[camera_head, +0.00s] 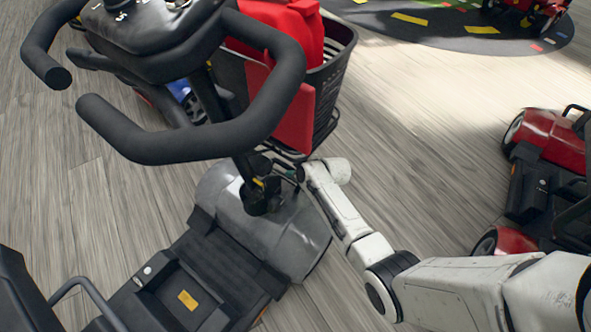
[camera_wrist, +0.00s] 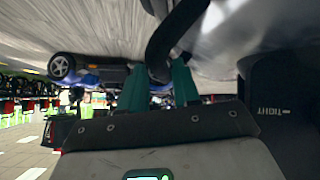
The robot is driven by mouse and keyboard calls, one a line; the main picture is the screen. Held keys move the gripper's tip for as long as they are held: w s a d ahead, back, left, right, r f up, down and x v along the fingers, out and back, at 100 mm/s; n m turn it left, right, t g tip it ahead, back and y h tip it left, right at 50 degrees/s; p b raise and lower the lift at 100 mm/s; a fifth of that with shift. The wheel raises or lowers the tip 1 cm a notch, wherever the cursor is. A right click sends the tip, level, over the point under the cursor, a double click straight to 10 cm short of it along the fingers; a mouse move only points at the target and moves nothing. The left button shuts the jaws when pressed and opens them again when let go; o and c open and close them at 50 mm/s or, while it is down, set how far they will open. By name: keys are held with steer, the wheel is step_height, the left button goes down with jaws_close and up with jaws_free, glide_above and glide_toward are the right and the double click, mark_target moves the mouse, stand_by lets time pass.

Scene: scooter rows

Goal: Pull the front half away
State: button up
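The scooter's front half shows in the head view as a grey front cover (camera_head: 265,232) with a black tiller, looped handlebars (camera_head: 190,140) and a front basket (camera_head: 345,48). Its black footboard (camera_head: 205,272) runs back toward the seat at lower left. My gripper (camera_head: 288,174) is low at the tiller, just above the grey cover and below the basket; its fingers are mostly hidden there. In the wrist view, the teal fingers of my gripper (camera_wrist: 160,85) stand on either side of a curved black bar (camera_wrist: 170,38). I cannot tell whether they press on it.
The basket holds a red bag (camera_head: 290,30). A red scooter (camera_head: 550,145) stands at the right, and another (camera_head: 530,10) at the top right on a dark patterned mat (camera_head: 440,25). A blue part (camera_head: 185,95) shows behind the tiller. Wood floor (camera_head: 430,150) is open beyond my arm.

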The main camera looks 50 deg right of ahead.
mark_target(281, 177)
jaws_close()
steer(key=shift+s+a+p, duration=0.2)
steer(key=shift+a+p, duration=0.65)
steer(key=shift+a, duration=1.4)
steer(key=shift+d, duration=0.1)
steer(key=shift+o, duration=0.3)
jaws_free()
steer(key=shift+d, duration=0.25)
steer(key=shift+o, duration=1.3)
